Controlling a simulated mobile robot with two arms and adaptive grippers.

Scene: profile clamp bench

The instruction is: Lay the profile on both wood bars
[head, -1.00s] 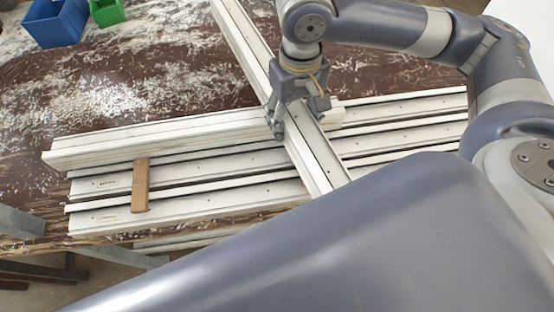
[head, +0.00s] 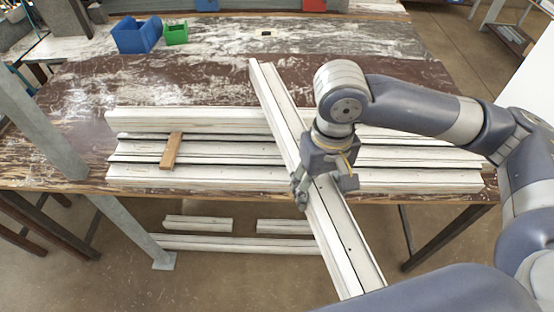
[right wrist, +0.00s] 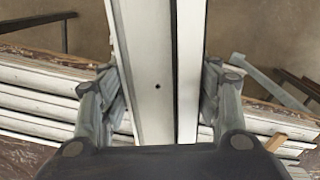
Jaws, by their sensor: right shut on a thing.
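The held profile (head: 335,235) is a long white rail with a dark groove. It slants from the table's middle out over the front edge, its near end low in the head view. My right gripper (head: 325,190) is shut on it; in the right wrist view the fingers (right wrist: 160,85) are on either side of the profile (right wrist: 150,50). One brown wood bar (head: 171,150) lies across the stacked profiles at left, apart from the held profile. A brown piece (right wrist: 276,142), likely that bar, shows in the wrist view. I see no second bar. My left gripper is out of view.
Several white profiles (head: 215,176) lie side by side along the table's front. A blue bin (head: 137,36) and a green bin (head: 176,34) stand at the back. A grey post (head: 45,125) rises at left. Cut profiles (head: 198,222) lie below the table.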

